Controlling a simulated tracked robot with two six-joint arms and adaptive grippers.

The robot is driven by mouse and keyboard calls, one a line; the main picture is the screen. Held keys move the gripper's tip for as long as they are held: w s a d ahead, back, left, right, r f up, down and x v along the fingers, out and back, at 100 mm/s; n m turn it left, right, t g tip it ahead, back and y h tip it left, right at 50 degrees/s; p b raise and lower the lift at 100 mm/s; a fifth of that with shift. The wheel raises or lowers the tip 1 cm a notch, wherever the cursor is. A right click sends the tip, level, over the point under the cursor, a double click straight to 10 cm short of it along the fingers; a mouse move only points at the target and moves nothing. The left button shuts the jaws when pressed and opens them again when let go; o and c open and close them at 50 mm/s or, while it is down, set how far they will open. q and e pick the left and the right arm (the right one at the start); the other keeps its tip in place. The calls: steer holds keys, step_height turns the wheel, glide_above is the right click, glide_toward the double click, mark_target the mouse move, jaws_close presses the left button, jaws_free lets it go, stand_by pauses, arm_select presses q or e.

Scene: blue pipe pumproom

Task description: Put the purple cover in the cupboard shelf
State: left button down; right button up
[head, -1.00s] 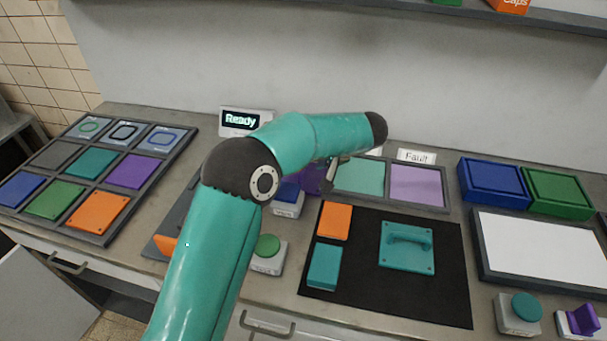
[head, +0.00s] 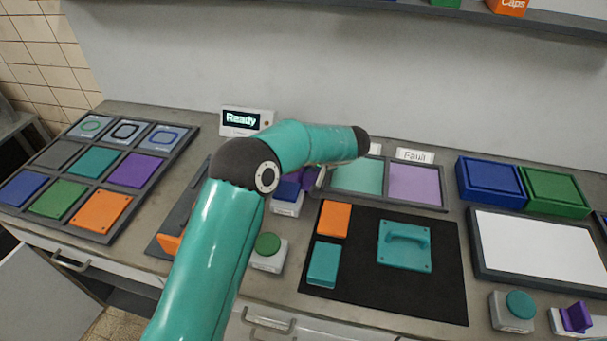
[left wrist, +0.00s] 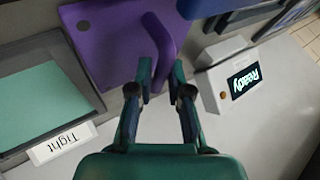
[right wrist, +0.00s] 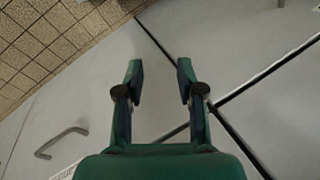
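The purple cover (left wrist: 100,50) lies at the top of the left wrist view, a flat plate with a raised handle (left wrist: 160,45). In the head view only a small purple part (head: 311,180) shows beside my left arm. My left gripper (left wrist: 161,72) is open, its fingertips on either side of the handle's near end; contact cannot be told. My arm hides this gripper in the head view. My right gripper (right wrist: 158,72) is open and empty, facing grey cupboard fronts. A grey door (head: 50,290) stands open at lower left, beside a dark opening (head: 135,303); no shelf is clear.
The Ready display (head: 245,121) stands close to my left gripper. A framed tray (head: 446,190) with mint and lilac panels is beside the cover. A black mat (head: 385,292) holds teal and orange parts. A tile board (head: 100,238) fills the left counter.

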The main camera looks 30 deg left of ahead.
arm_select(q)
steer(key=shift+r, duration=0.1)
stand_by(0.6)
steer(key=shift+w+r, duration=0.1)
steer(key=shift+r, duration=0.35)
step_height(320, 180, up, 19)
